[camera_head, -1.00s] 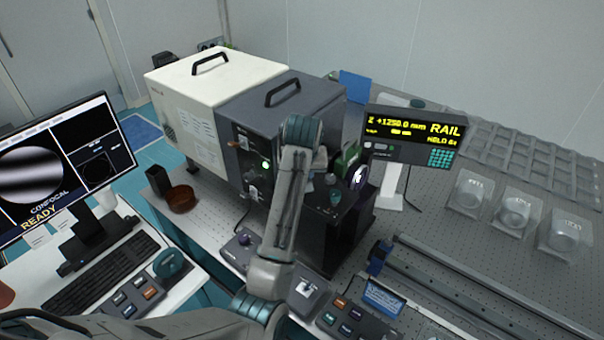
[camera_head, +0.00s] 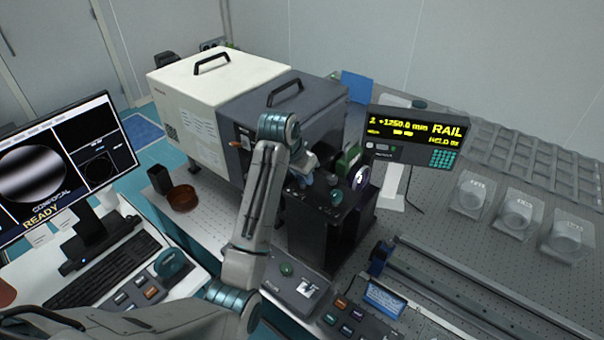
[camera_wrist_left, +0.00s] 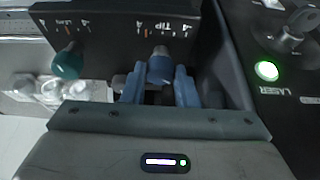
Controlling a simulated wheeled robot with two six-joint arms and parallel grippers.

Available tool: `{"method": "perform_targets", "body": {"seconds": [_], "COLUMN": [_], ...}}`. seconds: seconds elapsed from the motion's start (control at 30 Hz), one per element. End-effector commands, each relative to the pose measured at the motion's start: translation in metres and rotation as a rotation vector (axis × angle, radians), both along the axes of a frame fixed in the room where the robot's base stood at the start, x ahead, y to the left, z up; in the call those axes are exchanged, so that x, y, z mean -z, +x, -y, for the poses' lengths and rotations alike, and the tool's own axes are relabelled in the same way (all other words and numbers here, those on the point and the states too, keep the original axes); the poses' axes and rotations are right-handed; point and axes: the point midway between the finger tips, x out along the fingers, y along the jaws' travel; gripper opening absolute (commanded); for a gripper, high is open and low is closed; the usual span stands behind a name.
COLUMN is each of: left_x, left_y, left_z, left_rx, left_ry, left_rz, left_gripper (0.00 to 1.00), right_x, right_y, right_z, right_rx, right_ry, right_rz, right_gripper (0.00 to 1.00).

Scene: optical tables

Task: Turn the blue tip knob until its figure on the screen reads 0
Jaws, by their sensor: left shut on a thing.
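In the head view my left gripper (camera_head: 308,168) reaches over the black stage block (camera_head: 322,235), and I cannot make out the knob there. The monitor (camera_head: 45,180) at the left shows a grey fringe picture with "CONFOCAL" and "READY". I cannot read a tip figure on it. My right gripper is not in view.
A teal knob (camera_wrist_left: 68,62) sits beside the blue one. The rail display (camera_head: 415,140) reads about +1250.0 mm. A rail (camera_head: 470,290) and clear covers lie to the right.

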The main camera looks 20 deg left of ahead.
Motion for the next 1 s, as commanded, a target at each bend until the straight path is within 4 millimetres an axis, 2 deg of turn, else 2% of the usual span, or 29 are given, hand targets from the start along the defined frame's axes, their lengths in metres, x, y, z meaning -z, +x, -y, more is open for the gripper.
{"method": "perform_targets", "body": {"seconds": [0.6,0.63,0.73,1.0], "left_x": [-0.0009,-0.0009,-0.0008,-0.0009], "left_y": [0.0005,0.0005,0.0004,0.0005], "left_z": [-0.0003,-0.0002,-0.0003,-0.0002], "left_rx": [0.046,0.046,0.045,0.045], "left_ry": [0.0,0.0,0.0,0.0], "left_rz": [0.002,0.002,0.002,0.001], "left_gripper": [0.04,0.31,0.49,0.49], "right_x": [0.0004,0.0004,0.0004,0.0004], "right_y": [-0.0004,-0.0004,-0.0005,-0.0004], "right_z": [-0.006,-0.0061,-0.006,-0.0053], "right_rx": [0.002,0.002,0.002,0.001], "right_ry": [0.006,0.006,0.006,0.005], "right_rz": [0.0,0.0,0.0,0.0], "right_gripper": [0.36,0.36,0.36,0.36]}}
